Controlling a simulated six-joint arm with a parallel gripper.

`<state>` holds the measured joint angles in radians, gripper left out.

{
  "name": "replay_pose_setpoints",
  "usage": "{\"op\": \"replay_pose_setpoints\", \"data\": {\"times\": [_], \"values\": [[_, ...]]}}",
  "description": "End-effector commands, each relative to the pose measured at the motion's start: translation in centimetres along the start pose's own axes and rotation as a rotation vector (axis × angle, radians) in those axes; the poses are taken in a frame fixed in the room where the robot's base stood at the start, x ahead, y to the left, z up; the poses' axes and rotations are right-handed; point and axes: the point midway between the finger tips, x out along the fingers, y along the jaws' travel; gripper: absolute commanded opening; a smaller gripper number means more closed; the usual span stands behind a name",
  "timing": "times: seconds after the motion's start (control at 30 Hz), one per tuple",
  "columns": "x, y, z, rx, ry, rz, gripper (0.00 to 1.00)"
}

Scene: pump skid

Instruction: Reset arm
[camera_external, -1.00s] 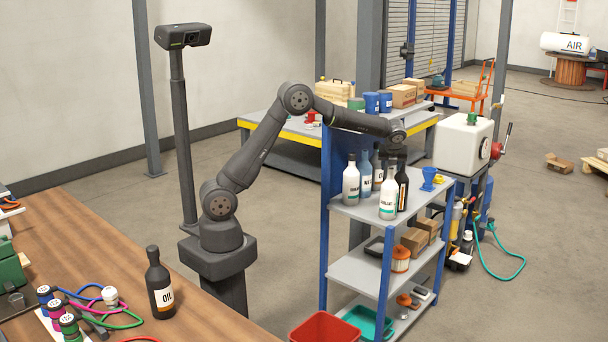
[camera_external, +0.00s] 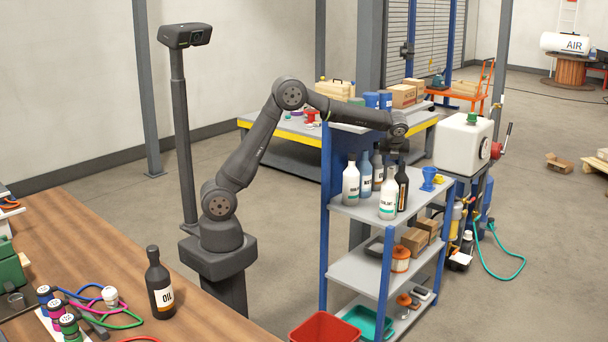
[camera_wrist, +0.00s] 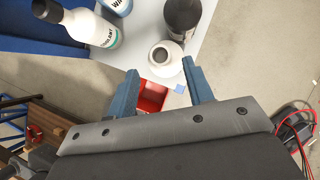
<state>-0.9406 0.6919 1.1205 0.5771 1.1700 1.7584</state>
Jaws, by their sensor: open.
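My gripper (camera_external: 399,152) hangs over the top of the blue-and-grey shelf rack (camera_external: 347,208), above the bottles. In the wrist view its two blue fingers (camera_wrist: 160,84) are apart with nothing held between them. Beyond the fingertips, a white bottle with an uncapped-looking neck (camera_wrist: 165,55) shows in the gap, apart from them. It looks to be the front white bottle (camera_external: 388,198) of the external view. A dark bottle (camera_external: 402,188) stands just right of it, and another white bottle (camera_external: 351,185) stands to the left.
A blue funnel-like item (camera_external: 428,180) stands at the shelf's right. A white tank (camera_external: 463,143) is beyond it. A red bin (camera_external: 325,328) sits low in front. The wooden bench (camera_external: 120,240) holds an OIL bottle (camera_external: 160,285). Space above the bench is open.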

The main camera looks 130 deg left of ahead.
Motion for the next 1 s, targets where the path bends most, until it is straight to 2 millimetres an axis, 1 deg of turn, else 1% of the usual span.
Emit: {"op": "replay_pose_setpoints", "data": {"times": [0.03,0.1,0.43,0.5,0.63,1.0], "values": [[1.1,0.0,0.0,-0.001,0.000,0.000,0.47],[2.5,0.0,0.1,-0.001,0.000,0.001,0.47],[9.1,0.0,-0.1,0.000,0.001,-0.001,0.47],[7.2,-0.1,0.9,-0.004,-0.003,-0.007,0.47],[5.0,-0.1,2.3,-0.003,-0.003,-0.007,0.47],[-1.7,-0.3,-1.1,0.001,-0.002,-0.007,0.47]]}}
